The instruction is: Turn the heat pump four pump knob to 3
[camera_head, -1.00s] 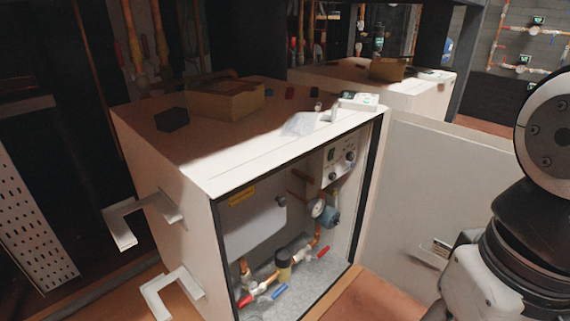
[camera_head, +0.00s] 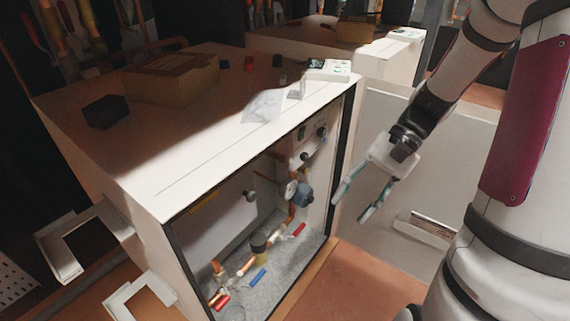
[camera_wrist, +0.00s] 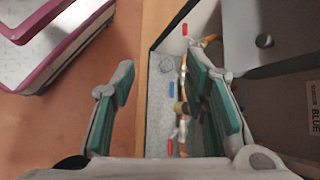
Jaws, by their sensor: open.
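The heat pump cabinet (camera_head: 140,190) is a white box with its front open. Inside, a light control panel (camera_head: 310,140) at the upper right carries dark knobs (camera_head: 322,132). Below it a round gauge (camera_head: 290,190) and a blue-grey pump body (camera_head: 305,194) sit on copper pipes. I cannot tell which knob is the pump knob, and no number is legible. My gripper (camera_head: 352,205) is open and empty, pointing down outside the cabinet's right front edge. In the wrist view my gripper (camera_wrist: 160,78) shows two green-padded fingers apart, with the cabinet interior partly behind the right finger.
The open white door (camera_head: 400,150) stands behind my gripper. Red and blue valve handles (camera_head: 257,278) lie low inside. A cardboard box (camera_head: 170,78), a black block (camera_head: 105,110) and a white device (camera_head: 328,70) rest on top. Wooden floor (camera_head: 350,275) is clear in front.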

